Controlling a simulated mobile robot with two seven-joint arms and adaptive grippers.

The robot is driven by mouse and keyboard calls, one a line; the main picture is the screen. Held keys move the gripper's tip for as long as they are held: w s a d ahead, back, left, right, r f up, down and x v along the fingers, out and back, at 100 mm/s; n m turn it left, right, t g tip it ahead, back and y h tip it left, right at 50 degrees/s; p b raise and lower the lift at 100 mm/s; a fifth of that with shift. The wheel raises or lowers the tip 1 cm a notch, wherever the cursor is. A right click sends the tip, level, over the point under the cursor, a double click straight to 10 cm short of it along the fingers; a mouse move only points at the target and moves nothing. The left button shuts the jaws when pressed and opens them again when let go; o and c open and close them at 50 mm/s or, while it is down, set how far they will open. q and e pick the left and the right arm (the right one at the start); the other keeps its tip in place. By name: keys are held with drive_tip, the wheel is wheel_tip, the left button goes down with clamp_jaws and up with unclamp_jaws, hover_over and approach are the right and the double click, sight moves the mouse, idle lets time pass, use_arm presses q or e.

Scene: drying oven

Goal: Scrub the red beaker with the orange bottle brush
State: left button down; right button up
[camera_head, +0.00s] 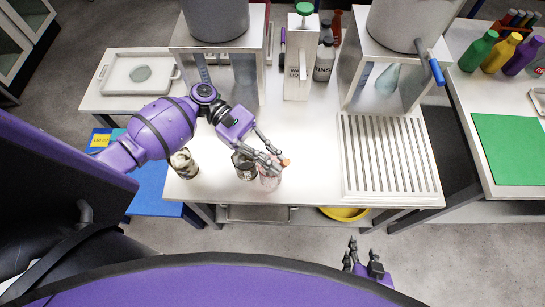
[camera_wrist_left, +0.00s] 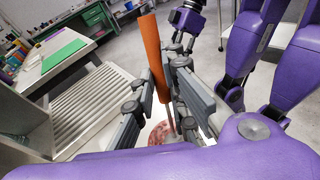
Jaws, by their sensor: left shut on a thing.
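The orange bottle brush (camera_wrist_left: 152,50) is upright between the fingers of my left gripper (camera_wrist_left: 165,100), which is shut on it. Only the orange end (camera_head: 285,162) of the brush shows in the head view, beside my left gripper (camera_head: 270,150). The red beaker (camera_head: 270,182) stands near the table's front edge, just below this gripper; part of it (camera_wrist_left: 160,132) shows under the brush in the left wrist view. The fingers hide the brush's lower end, and I cannot tell how deep it sits in the beaker. My right gripper (camera_head: 361,258) is open and empty, in front of the table.
A dark-filled beaker (camera_head: 244,166) stands close left of the red one, and another beaker (camera_head: 184,163) stands further left. A ribbed drainboard (camera_head: 390,155) lies to the right. White stands (camera_head: 217,70) and a soap dispenser (camera_head: 300,60) are behind. The white tabletop between has free room.

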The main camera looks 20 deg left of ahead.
idle(0.3)
use_arm(q)
drive_tip(key=shift+r+p, duration=1.25)
drive_tip(key=shift+r, duration=1.65)
wheel_tip(320, 180, up, 7)
hover_over(286, 159)
drive_tip(key=w+a, duration=0.2)
drive_tip(key=a, duration=0.1)
drive_tip(key=shift+s+r, duration=0.2)
drive_tip(key=shift+r, duration=0.05)
use_arm(e)
drive_tip(key=w+r+t, duration=0.1)
drive_tip(key=w+r, duration=0.3)
drive_tip(key=shift+r, duration=0.25)
drive_tip(key=shift+w, duration=0.15)
